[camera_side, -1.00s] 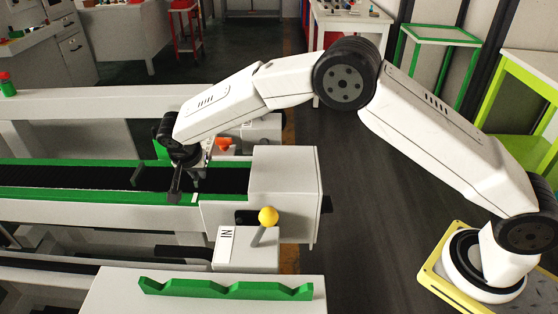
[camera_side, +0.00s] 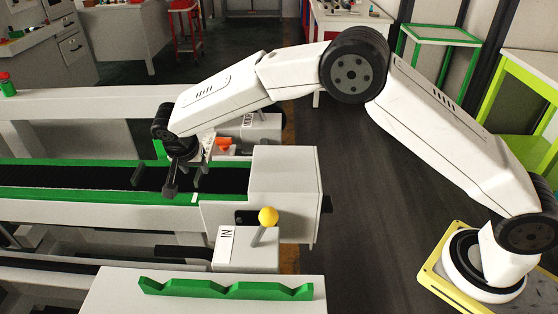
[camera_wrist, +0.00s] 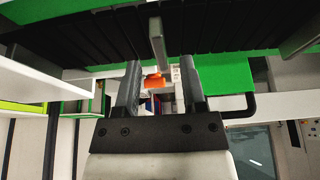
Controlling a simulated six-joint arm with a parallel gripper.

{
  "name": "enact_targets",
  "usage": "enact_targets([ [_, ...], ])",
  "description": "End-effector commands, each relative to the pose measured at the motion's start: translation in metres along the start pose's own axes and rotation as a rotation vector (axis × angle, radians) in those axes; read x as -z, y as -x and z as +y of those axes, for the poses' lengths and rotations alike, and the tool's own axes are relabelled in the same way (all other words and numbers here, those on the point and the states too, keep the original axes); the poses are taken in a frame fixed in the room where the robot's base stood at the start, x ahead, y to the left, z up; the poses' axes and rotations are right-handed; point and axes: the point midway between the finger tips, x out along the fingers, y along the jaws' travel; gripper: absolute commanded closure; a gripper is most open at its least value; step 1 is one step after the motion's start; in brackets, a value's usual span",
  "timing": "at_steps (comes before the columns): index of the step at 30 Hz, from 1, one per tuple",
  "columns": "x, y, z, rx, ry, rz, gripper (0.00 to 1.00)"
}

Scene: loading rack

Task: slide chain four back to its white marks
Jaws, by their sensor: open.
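The chain is a black slatted belt (camera_side: 60,177) between green rails, with dark upright plates on it. One plate (camera_side: 138,174) stands left of my gripper (camera_side: 171,187). I cannot tell which chain is number four. A small white mark (camera_side: 194,197) is on the near green rail, right of my gripper. In the wrist view, my gripper (camera_wrist: 160,72) is open, its two fingers apart. A grey plate (camera_wrist: 157,38) on the belt shows between and beyond the fingertips; I see no clear contact. My wrist hides part of the belt in the side view.
A white end housing (camera_side: 283,185) closes the belt at the right. A yellow-knobbed lever (camera_side: 267,217) stands before it, beside an "IN" label (camera_side: 226,245). An orange part (camera_side: 224,144) sits behind the belt. A green notched rail (camera_side: 225,289) lies in front.

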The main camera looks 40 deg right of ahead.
Motion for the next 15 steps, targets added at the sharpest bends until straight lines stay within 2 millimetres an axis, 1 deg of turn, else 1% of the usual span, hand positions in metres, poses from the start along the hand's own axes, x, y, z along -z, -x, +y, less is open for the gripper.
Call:
enact_targets([
  [1,0.0,0.008,-0.001,0.003,0.0,0.001,0.47],
  [3,0.0,0.018,-0.001,0.003,0.0,0.001,0.47],
  [9,0.001,0.041,0.0,0.002,0.0,0.001,0.47],
  [15,0.0,0.051,0.0,0.001,0.001,0.001,0.47],
])
